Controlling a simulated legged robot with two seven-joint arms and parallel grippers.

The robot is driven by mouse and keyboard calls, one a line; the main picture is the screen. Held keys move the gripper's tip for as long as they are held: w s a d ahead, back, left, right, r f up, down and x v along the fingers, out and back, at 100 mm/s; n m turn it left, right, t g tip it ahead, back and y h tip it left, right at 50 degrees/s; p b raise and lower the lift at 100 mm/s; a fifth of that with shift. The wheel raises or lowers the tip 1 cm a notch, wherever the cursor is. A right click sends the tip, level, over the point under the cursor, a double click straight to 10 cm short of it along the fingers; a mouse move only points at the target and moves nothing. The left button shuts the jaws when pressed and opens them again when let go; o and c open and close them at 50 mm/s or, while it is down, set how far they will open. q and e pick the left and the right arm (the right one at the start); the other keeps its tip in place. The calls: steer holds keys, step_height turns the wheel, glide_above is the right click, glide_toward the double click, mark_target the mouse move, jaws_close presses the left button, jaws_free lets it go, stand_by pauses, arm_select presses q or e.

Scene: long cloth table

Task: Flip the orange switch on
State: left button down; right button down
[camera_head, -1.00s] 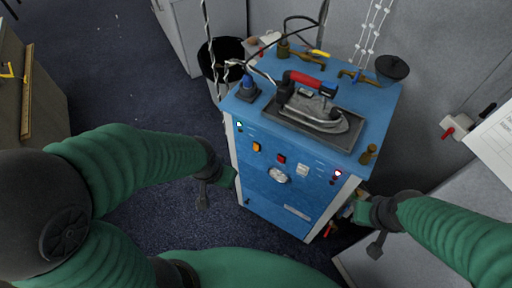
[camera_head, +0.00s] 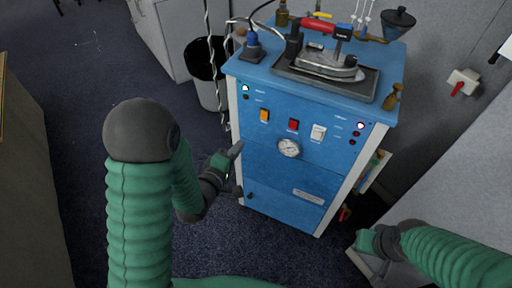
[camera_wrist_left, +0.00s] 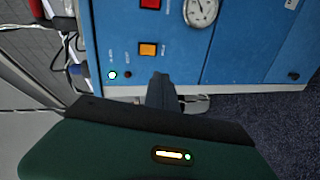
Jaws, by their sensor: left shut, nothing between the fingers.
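The orange switch (camera_head: 264,115) is on the upper left of the blue machine's front panel (camera_head: 300,170). It also shows in the left wrist view (camera_wrist_left: 147,49), just above the fingertips there. My left gripper (camera_head: 236,150) is shut and empty, in front of the panel, below and left of the orange switch. A gap to the switch shows in the head view. In the left wrist view the closed fingers (camera_wrist_left: 162,80) point up toward the panel. My right gripper (camera_head: 366,243) is low at the right of the machine; its fingers are not clear.
A red switch (camera_head: 293,125), a white switch (camera_head: 318,132) and a gauge (camera_head: 289,148) sit right of the orange switch. An iron (camera_head: 328,64) rests on the machine's top. A dark bin (camera_head: 205,75) stands at the left.

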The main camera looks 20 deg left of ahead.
arm_select(q)
steer(key=n+t+b, duration=0.1)
steer(key=b, duration=0.1)
glide_toward(263, 119)
steer(key=shift+h, duration=0.4)
steer(key=x, duration=0.6)
steer(key=shift+w+a+f, duration=0.1)
steer(key=shift+w, duration=0.45)
arm_select(e)
steer(key=f, duration=0.2)
steer(key=s+f, duration=0.1)
steer(key=shift+d+f, duration=0.15)
steer(key=shift+d, duration=0.2)
